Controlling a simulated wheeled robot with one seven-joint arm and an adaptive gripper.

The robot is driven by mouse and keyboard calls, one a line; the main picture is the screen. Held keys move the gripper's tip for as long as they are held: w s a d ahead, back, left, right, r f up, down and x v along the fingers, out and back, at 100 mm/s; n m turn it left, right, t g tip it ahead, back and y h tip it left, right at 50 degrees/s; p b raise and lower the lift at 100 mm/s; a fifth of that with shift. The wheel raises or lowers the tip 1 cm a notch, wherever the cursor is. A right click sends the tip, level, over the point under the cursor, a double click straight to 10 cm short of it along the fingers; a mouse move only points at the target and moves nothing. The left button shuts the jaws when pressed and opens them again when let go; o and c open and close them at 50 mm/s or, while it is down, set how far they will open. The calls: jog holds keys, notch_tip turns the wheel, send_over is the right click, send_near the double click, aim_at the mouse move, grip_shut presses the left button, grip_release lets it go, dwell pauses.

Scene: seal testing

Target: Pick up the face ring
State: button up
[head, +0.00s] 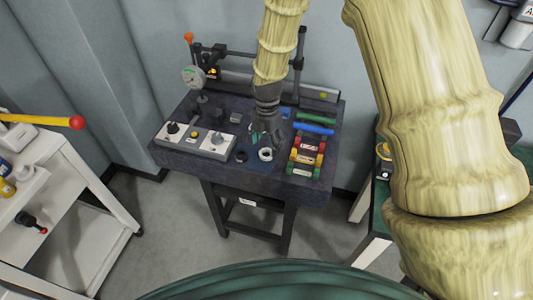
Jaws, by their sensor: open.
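My gripper (264,133) hangs from my arm over the front middle of the dark granite table (170,154), pointing down, open. A small white ring (265,154) with a dark centre lies on the table just in front of the fingertips, slightly to the right. A dark round piece (241,156) lies to its left. The white ring looks most like the face ring, but the picture is too small to be sure. I see nothing held between the fingers. The fingers hide part of the table behind them, and contact with the ring cannot be told.
A grey fixture block (196,140) with knobs is at the left, a dial gauge stand (193,77) behind it. Coloured blocks (306,153) and blue and green bars (314,128) fill the right. A white cart (84,178) stands left of the table.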

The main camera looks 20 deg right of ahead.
aim_at(266, 156)
jog(key=shift+w+f+p, duration=0.1)
jog(key=shift+f+p, duration=1.05)
jog(key=shift+f, duration=1.2)
jog(key=c, duration=1.1)
